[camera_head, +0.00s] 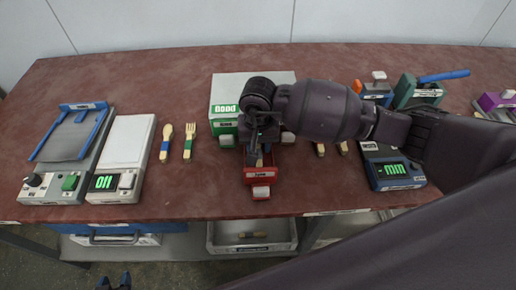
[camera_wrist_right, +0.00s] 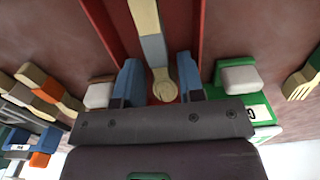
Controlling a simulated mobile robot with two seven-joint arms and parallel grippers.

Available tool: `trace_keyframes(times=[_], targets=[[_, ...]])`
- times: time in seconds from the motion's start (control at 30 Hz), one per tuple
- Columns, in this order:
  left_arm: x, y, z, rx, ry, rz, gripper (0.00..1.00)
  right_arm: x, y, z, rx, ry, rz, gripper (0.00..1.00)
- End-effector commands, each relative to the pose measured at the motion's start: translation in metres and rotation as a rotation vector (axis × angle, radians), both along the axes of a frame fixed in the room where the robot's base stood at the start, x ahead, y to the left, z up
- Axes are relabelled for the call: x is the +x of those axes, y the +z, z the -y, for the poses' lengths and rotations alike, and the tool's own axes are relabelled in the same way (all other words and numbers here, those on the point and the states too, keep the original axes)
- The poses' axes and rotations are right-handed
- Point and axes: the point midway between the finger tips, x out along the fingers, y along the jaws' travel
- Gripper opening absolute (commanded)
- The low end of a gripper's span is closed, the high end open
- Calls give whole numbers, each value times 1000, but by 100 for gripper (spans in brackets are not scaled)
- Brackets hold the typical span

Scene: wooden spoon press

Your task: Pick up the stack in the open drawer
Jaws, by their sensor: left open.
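A small red drawer (camera_head: 262,176) stands pulled out of the white and green press (camera_head: 224,92) near the middle of the table. A wooden utensil stack (camera_wrist_right: 142,14) with a grey-blue band lies in it, seen from above in the right wrist view. My right gripper (camera_wrist_right: 163,78) is low over the drawer, with its blue fingers apart on either side of the stack's rounded end. In the head view my right arm hides much of the drawer's inside. My left gripper (camera_head: 113,281) is open and empty at the bottom left, below the table's front edge.
A wooden spoon (camera_head: 166,143) and a fork (camera_head: 188,142) lie left of the press. Two boxy devices (camera_head: 75,150) (camera_head: 125,150) stand further left. A blue device (camera_head: 393,170) and other tools stand right. A pale bin (camera_head: 252,238) is below the table.

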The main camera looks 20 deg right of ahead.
Motion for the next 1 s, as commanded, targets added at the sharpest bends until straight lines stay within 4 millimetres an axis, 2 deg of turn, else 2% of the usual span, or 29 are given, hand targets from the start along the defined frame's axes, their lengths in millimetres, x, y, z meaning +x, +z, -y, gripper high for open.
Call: trace_keyframes(times=[0.1,0.37,0.5,0.6,0.87,1.0], targets=[[-1,-2,0,0,0,-3,43,0,-8,0,1,0,1,36],[-1,-2,0,1,0,-5,43,0,-9,0,0,1,2,34],[-1,-3,-1,1,0,-7,43,0,-9,0,0,1,2,13],[-1,-3,-1,1,0,-7,43,0,-9,0,0,1,2,1],[-1,-3,-1,1,0,-7,43,1,-6,0,0,1,3,1],[-1,-1,-1,1,0,-5,43,1,7,0,0,1,4,1]])
